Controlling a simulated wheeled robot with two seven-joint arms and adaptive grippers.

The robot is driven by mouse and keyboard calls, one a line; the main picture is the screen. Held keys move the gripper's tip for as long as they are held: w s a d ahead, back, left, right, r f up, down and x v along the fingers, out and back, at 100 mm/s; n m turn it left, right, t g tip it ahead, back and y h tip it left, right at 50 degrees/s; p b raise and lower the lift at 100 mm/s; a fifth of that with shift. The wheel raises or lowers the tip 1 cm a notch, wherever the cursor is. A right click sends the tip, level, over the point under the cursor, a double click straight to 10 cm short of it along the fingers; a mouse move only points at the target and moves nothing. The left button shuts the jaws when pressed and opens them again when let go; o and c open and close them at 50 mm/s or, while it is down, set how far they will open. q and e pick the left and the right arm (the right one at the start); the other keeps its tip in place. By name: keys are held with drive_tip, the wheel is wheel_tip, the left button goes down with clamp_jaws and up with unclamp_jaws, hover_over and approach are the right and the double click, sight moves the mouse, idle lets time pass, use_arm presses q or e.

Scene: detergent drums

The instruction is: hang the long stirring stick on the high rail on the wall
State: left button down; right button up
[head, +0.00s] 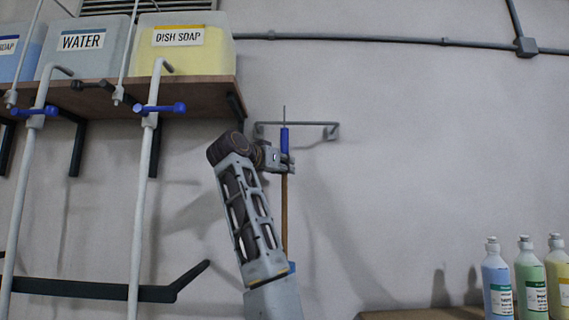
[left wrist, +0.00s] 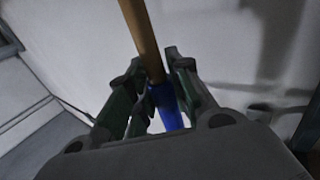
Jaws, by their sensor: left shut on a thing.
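The long stirring stick (head: 285,210) has a brown shaft, a blue upper part and a thin grey tip. It hangs upright in the head view. My left gripper (head: 285,160) is shut on it around the lower end of the blue part. The left wrist view shows the brown shaft (left wrist: 140,38) and blue part (left wrist: 169,108) between the fingers (left wrist: 157,85). The high rail (head: 305,124) is a grey bar on the wall. The stick's tip reaches above the rail's line in the picture; I cannot tell whether they touch. My right gripper is out of view.
A wooden shelf (head: 190,92) on dark brackets carries drums labelled WATER (head: 80,62) and DISH SOAP (head: 190,58). Pale pipes with blue valve handles (head: 165,108) run down at left. Several bottles (head: 497,283) stand at lower right.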

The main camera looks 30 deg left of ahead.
use_arm(q)
drive_tip(key=shift+w+a+r, duration=0.1)
drive_tip(key=shift+w, duration=0.05)
drive_tip(key=shift+f+b, duration=1.55)
drive_tip(key=shift+f, duration=0.5)
drive_tip(key=c, duration=1.2)
unclamp_jaws()
approach(284, 179)
drive_tip(key=shift+s+a, duration=0.35)
drive_tip(key=shift+s, duration=0.1)
